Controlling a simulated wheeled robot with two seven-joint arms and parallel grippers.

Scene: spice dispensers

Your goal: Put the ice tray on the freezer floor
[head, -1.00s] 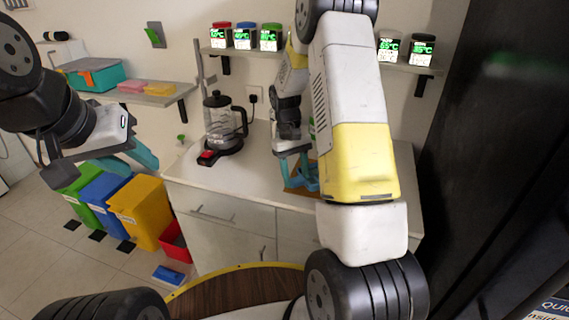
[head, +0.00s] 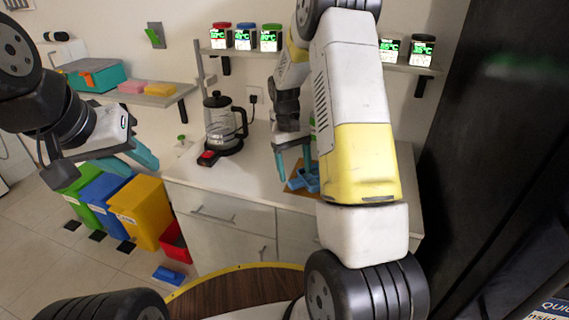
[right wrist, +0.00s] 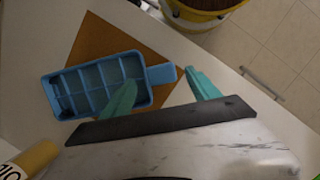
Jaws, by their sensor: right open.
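The blue ice tray (head: 309,181), with several compartments, lies on a brown board on the white counter. In the right wrist view the whole tray (right wrist: 76,82) shows, with a tab on its right side. My right gripper (head: 294,178) is open above the counter beside the tray. In the wrist view the open fingers (right wrist: 160,80) appear on either side of the tab, one overlapping the tray's edge; contact cannot be told. My left gripper (head: 144,173) is open and empty, over the bins at left. The freezer floor is not visible.
A glass kettle (head: 221,122) stands on the counter at left. The brown board (right wrist: 98,38) lies under the tray. A tall black cabinet front (head: 490,150) fills the right side. Spice dispensers (head: 245,37) sit on wall shelves. Colored bins (head: 140,210) stand on the floor.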

